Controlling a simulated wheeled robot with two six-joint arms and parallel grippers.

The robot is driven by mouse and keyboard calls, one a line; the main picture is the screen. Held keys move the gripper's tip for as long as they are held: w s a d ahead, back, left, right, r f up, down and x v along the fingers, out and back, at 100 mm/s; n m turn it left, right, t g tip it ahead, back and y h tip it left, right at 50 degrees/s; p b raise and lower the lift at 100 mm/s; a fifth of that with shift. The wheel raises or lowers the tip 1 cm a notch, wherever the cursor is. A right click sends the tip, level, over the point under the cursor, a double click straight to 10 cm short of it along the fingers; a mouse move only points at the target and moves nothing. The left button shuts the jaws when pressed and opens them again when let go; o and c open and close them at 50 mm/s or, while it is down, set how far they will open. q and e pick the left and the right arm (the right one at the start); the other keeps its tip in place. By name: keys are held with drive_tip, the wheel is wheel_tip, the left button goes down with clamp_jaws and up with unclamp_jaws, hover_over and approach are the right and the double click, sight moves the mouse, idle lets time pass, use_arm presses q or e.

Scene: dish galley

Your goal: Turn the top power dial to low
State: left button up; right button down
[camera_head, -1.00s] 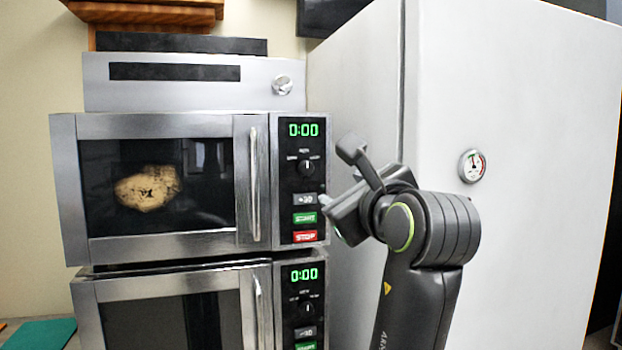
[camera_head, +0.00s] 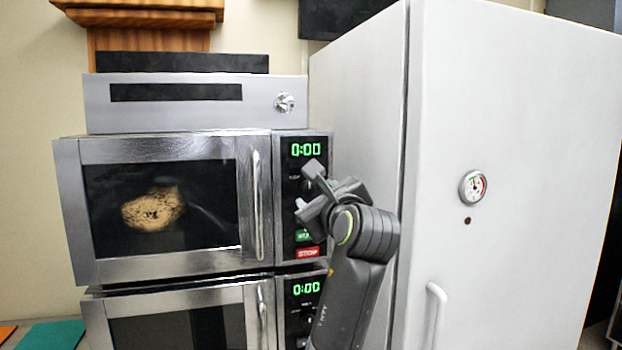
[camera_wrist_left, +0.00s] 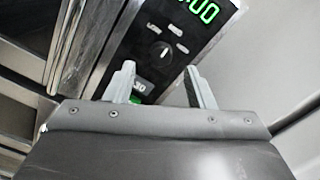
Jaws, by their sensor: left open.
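The top microwave (camera_head: 165,266) stands on a second one, its door shut and its display (camera_head: 305,150) reading 0:00. In the left wrist view its black power dial (camera_wrist_left: 161,51) has a white pointer line, with small labels around it. The pointer appears to point up and right, towards the middle label. My left gripper (camera_head: 308,188) is in front of the control panel, open and empty. In the left wrist view its fingers (camera_wrist_left: 160,72) are spread, with the dial between and beyond the tips, apparently not touched. My right gripper is not in view.
The lower microwave (camera_head: 175,296) has its own dial (camera_head: 309,320) below. A white fridge (camera_head: 520,120) with a round gauge (camera_head: 473,187) stands close on the right. The green START button is partly hidden by my gripper; the red STOP button (camera_head: 308,253) shows below.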

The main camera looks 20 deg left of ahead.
sight(310, 190)
use_arm(q)
drive_tip(key=p+x, duration=0.1)
drive_tip(key=x, duration=0.3)
drive_tip(key=shift+r, duration=0.15)
drive_tip(key=shift+w+a, duration=0.25)
drive_tip(key=shift+w, duration=0.2)
drive_tip(key=c, duration=0.9)
